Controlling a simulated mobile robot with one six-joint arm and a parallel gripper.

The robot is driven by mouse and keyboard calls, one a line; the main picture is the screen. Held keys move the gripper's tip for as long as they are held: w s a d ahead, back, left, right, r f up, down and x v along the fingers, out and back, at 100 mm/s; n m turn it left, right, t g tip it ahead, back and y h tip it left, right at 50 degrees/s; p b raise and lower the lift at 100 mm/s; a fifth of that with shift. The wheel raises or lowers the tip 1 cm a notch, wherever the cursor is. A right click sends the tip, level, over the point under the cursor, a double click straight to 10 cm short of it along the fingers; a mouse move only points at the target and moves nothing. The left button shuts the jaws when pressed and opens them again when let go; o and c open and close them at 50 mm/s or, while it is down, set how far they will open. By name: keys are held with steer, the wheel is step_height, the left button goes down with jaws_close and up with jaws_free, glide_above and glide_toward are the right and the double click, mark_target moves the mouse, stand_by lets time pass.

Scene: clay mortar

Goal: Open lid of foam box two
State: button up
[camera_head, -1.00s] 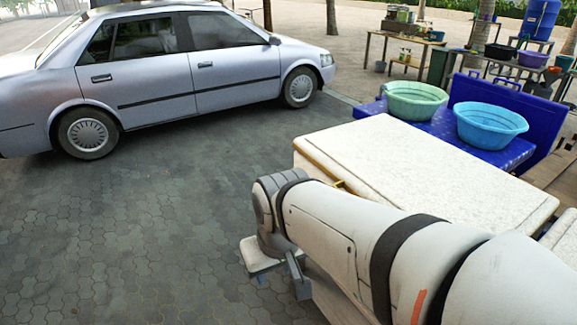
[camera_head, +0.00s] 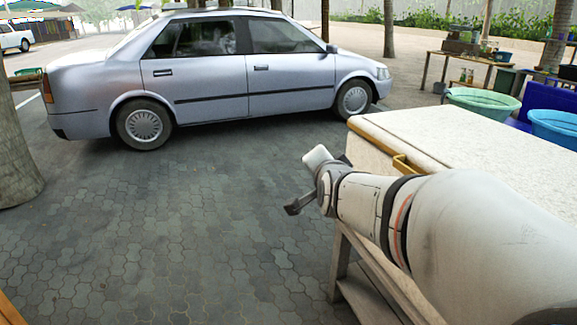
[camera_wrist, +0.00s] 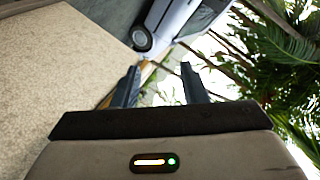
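A white, speckled foam box (camera_head: 450,135) with a flat, closed lid stands on the right in the head view. A yellow-brown strip runs along its near edge, with a small latch-like piece (camera_head: 407,164) on it. I cannot tell whether this is box two. In the wrist view a pale speckled surface (camera_wrist: 60,85), seemingly the box, fills the left side. My gripper (camera_wrist: 160,84) shows two dark fingers spread apart, with nothing held between them. A yellow-brown edge shows behind the fingers. In the head view my wrist is left of the box's near side, apparently apart from it.
A wooden stand (camera_head: 345,265) is under the box. A green basin (camera_head: 482,100) and a blue basin (camera_head: 556,124) are behind it at the right. A silver car (camera_head: 240,75) is parked at the back. The paved ground left of my arm is clear.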

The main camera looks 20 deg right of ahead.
steer(key=s+d+f+m+g+h+b, duration=0.2)
steer(key=d+f+m+g+h+b, duration=0.15)
steer(key=d+m+h+b, duration=0.4)
steer(key=s+d+f+m+g+h+b, duration=0.25)
steer(key=d+f+m+h+b, duration=0.2)
steer(key=d+m+h, duration=0.4)
steer(key=shift+m+t+y, duration=0.4)
steer(key=shift+t+y, duration=0.1)
steer(key=shift+y, duration=0.2)
steer(key=x, duration=0.2)
steer(key=b+x, duration=0.1)
steer(key=x, duration=0.2)
steer(key=r+b+x, duration=0.1)
steer(key=x, duration=0.2)
steer(key=shift+s+d, duration=0.3)
steer(key=shift+c, duration=0.3)
jaws_close()
